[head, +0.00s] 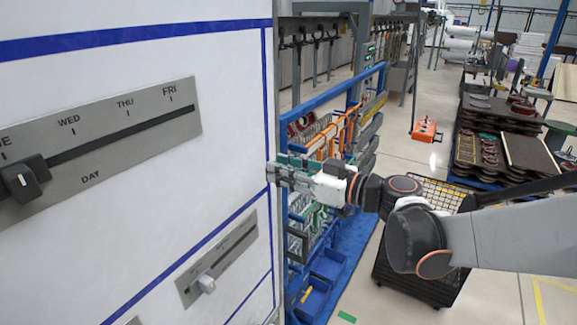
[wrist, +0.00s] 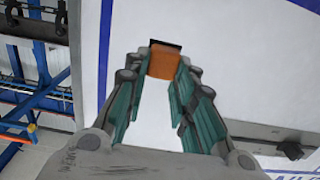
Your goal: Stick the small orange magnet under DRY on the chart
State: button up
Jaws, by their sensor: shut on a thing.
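The small orange magnet (wrist: 163,62) shows in the wrist view between my fingertips, with a dark edge at its far end. My gripper (wrist: 162,75) is shut on it. In the head view my gripper (head: 272,175) is by the right edge of the white chart (head: 235,110), and the magnet cannot be made out there. The chart has blue lines and also fills much of the wrist view (wrist: 245,60). I cannot tell whether the magnet touches the chart. No DRY label is readable in either view.
A grey DAY slider plate (head: 100,135) with a black knob (head: 25,180) is on the panel. A smaller slider plate (head: 222,255) with a pale knob sits below. A blue rack (head: 325,110) stands behind my gripper. A black mesh crate (head: 405,275) is beneath my arm.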

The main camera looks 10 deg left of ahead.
dwell(0.3)
jog(key=f+v, duration=0.1)
jog(key=v, duration=2.3)
jog(key=shift+b, duration=0.35)
jog(key=shift+s, duration=0.1)
